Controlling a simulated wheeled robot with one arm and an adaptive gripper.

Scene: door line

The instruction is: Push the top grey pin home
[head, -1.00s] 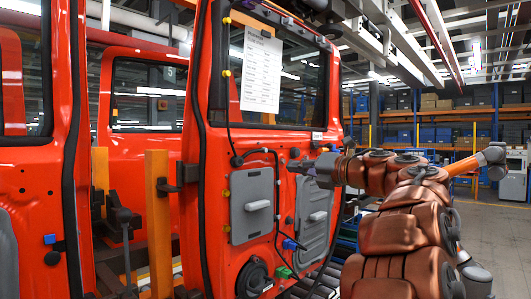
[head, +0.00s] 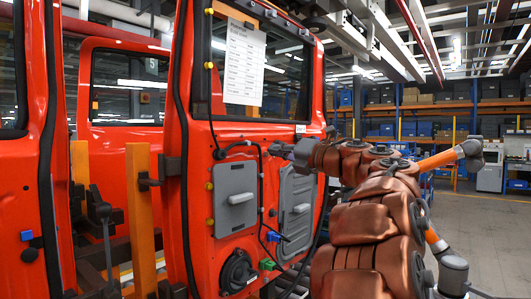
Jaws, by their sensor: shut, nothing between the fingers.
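The red door (head: 185,120) stands upright in front of me, its inner side facing right. My gripper (head: 272,149) is shut and empty, its tip at the door face above the gap between the two grey panels. Whether the tip touches anything cannot be told. A small grey pin (head: 272,213) shows lower down, between the panels.
A left grey panel (head: 236,198) and right grey panel (head: 297,205) flank the gap. A paper sheet (head: 243,65) is on the window. Open floor (head: 485,235) lies right.

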